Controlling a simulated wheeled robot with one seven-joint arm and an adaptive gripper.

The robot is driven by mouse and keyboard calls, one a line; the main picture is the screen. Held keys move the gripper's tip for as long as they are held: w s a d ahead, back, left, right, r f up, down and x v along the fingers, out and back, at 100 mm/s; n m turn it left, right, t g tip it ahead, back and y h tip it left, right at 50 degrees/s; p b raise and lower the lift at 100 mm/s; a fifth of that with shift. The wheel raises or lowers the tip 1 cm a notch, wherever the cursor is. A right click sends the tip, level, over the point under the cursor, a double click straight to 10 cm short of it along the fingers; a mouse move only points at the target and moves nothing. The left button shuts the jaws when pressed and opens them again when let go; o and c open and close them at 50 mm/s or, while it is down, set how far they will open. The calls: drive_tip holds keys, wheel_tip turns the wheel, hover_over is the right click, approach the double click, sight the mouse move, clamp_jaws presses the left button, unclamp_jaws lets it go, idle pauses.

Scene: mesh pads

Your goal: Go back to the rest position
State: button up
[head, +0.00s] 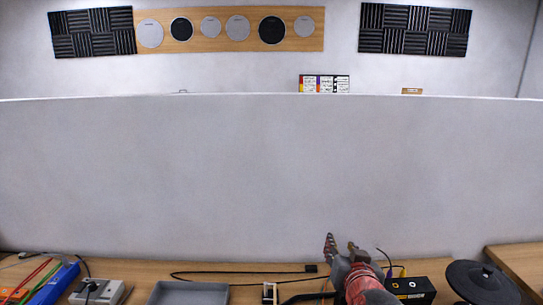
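My gripper (341,245) is above the wooden bench (135,268), right of centre at the bottom of the head view, with its fingers pointing up in the picture toward the grey partition. The fingertips are apart with a gap between them, and I see nothing held in it. My red and dark wrist rises from the bottom edge and hides part of the bench behind it.
A grey tray (188,294), a white box (97,292) with a plug and a blue item (60,281) are at the left. A black box (410,288) and round black pad (482,283) are at the right. A black cable (240,272) crosses the bench. A grey partition (200,180) stands behind.

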drive_tip(key=s+f+n+g, duration=0.1)
drive_tip(key=s+f+g, duration=0.3)
drive_tip(key=s, duration=0.9)
drive_tip(key=s+d+f+n+g+y, duration=0.1)
drive_tip(key=s+f+g, duration=0.2)
drive_tip(key=s, duration=1.1)
drive_tip(key=shift+s+d+f+n+g, duration=0.15)
drive_tip(key=shift+s+f+n+g, duration=0.15)
drive_tip(key=shift+g, duration=0.6)
drive_tip(key=shift+w, duration=0.1)
drive_tip(key=c, duration=0.4)
